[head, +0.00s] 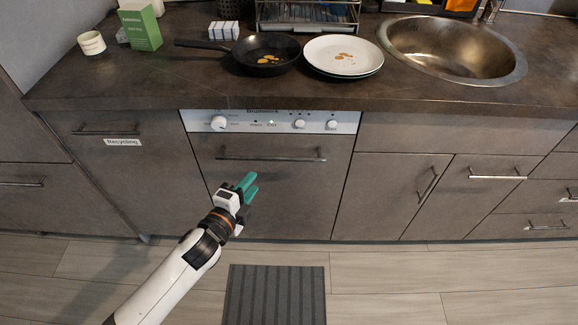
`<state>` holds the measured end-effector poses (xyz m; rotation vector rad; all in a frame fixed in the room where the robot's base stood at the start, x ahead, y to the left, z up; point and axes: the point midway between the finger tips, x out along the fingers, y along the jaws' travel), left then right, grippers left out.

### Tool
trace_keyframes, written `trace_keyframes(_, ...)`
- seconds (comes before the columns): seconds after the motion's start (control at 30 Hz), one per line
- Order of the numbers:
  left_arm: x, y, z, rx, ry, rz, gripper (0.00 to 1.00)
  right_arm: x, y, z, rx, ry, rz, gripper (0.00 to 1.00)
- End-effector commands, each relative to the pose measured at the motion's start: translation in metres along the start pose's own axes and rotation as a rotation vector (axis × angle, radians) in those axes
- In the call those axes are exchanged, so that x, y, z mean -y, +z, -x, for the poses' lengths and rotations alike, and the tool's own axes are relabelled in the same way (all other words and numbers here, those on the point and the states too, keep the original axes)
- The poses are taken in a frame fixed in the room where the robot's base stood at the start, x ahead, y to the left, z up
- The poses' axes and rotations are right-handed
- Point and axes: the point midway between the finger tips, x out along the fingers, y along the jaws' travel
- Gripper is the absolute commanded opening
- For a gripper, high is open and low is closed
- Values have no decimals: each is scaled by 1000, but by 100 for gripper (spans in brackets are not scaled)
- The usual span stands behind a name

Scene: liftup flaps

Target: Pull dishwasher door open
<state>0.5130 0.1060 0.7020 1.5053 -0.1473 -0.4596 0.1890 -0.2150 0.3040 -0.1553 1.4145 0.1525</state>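The dishwasher door (285,190) is a dark grey-brown panel below a white control strip (275,121) with knobs. It looks shut, flush with the cabinets. Its long bar handle (270,155) runs across the upper part of the door. My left gripper (248,186) has teal fingers and is in front of the door, below the handle in the picture. The fingertips look slightly parted, with nothing seen between them, and appear apart from the handle. My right gripper is not in view.
A dark counter (195,75) overhangs the front, with a black pan (268,50), white plates (343,56) and a sink (455,48). Cabinets with handles flank the dishwasher. A striped mat (275,295) lies on the otherwise clear floor.

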Motion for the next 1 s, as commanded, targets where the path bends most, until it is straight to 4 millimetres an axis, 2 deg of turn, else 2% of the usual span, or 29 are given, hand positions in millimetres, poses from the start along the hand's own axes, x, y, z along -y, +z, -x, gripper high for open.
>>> trace_keyframes(0.17,-4,1,-17,3,8,-5,34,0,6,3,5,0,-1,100)
trace_keyframes(0.6,-3,1,-100,2,6,-2,34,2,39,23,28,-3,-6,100)
trace_keyframes(0.8,-3,2,-117,3,6,-2,34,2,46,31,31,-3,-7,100)
trace_keyframes(1.0,-3,2,-119,3,4,-2,34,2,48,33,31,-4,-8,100)
